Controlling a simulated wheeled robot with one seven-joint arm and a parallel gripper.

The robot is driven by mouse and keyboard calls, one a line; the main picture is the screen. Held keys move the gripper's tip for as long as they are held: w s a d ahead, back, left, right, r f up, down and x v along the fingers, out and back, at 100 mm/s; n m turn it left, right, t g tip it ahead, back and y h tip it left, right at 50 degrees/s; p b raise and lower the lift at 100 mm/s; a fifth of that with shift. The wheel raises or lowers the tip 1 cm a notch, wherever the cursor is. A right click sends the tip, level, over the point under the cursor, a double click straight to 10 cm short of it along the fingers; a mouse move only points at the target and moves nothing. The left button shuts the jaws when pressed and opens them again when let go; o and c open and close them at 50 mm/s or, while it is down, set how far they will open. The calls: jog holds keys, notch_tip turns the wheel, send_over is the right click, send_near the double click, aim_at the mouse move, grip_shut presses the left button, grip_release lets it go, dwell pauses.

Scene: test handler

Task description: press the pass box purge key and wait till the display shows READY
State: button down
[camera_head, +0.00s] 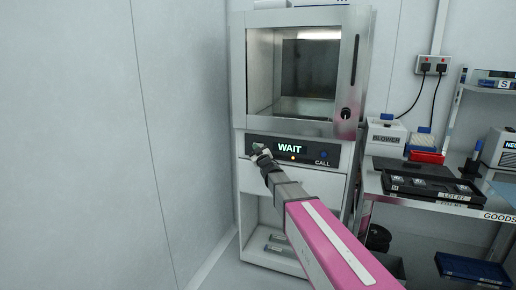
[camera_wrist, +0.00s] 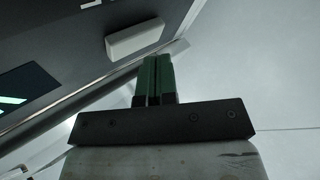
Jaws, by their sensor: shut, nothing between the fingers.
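The pass box (camera_head: 238,75) stands against the back wall, with a control panel (camera_head: 337,162) below its window. The panel's display (camera_head: 289,148) reads WAIT in pale green letters. An amber light (camera_head: 292,157) glows under it. My gripper (camera_head: 257,152) is at the panel's left end, its fingers shut and empty. In the wrist view the shut green fingers (camera_wrist: 155,60) point at the panel, just below a pale rounded key (camera_wrist: 137,38). I cannot tell whether they touch it. The purge label is not readable. A corner of the display (camera_wrist: 14,100) shows at left.
A blue button (camera_head: 323,153) marked CALL is at the panel's right. The window door has a dark handle (camera_head: 345,112). A bench at right holds a black cassette tray (camera_head: 425,185), a red box (camera_head: 427,156) and a blower unit (camera_head: 385,136). A plain wall (camera_head: 80,140) fills the left.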

jog(key=shift+s, duration=0.2)
jog(key=s, duration=0.1)
jog(key=s+a, duration=0.1)
jog(key=s, duration=0.2)
jog(key=shift+s+a, duration=0.3)
jog(key=shift+a, duration=0.1)
dwell(0.7)
jog(key=s+d+f+m+g+h, duration=0.3)
jog(key=s+d+f+g+h, duration=0.1)
jog(key=d+f, duration=0.45)
jog(key=s+d+f+m+g+h, duration=0.35)
jog(key=d+f, duration=0.35)
jog(key=f, duration=0.3)
jog(key=s+d+f+m+g, duration=0.1)
jog(key=s+f+g, duration=0.3)
jog(key=s, duration=0.4)
jog(key=s+d+f+m+g, duration=0.1)
jog(key=s+d+f+g, duration=0.2)
jog(key=s, duration=0.5)
jog(key=s+d+f+m+g, duration=0.1)
jog(key=s+d+f+g, duration=0.3)
jog(key=s, duration=0.4)
jog(key=shift+s+d+f+m+g+h, duration=0.15)
jog(key=shift+f+m+g+h, duration=0.2)
jog(key=shift+g+h, duration=0.15)
dwell(1.5)
